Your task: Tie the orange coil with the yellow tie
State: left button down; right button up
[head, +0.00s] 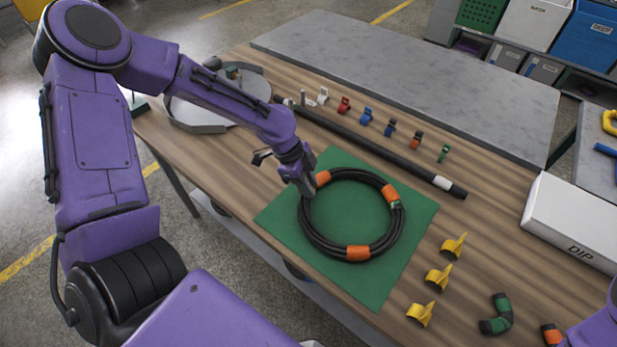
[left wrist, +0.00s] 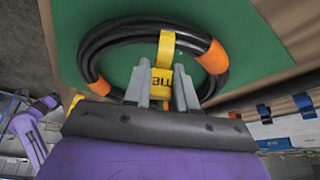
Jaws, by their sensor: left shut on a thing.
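The coil of black hose with orange bands (head: 358,253) lies flat on a green mat (head: 285,217). My left gripper (head: 306,190) is at the coil's upper left edge. In the left wrist view, the left gripper (left wrist: 162,92) is shut on a yellow tie (left wrist: 166,48), whose strap passes over the coil's strands (left wrist: 125,35). Whether the tie goes fully around underneath is hidden. In the head view the held tie is hidden by my gripper. My right gripper is out of view.
Three other yellow ties (head: 438,277) lie right of the mat. Several coloured clips (head: 366,116) and a black rod (head: 380,150) lie behind it.

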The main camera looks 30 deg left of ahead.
pick_arm(q)
jog(key=shift+f, duration=0.15)
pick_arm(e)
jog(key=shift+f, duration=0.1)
pick_arm(q)
jog(key=shift+f+b, duration=0.65)
jog(key=shift+f, duration=0.25)
jog(key=shift+s, duration=0.2)
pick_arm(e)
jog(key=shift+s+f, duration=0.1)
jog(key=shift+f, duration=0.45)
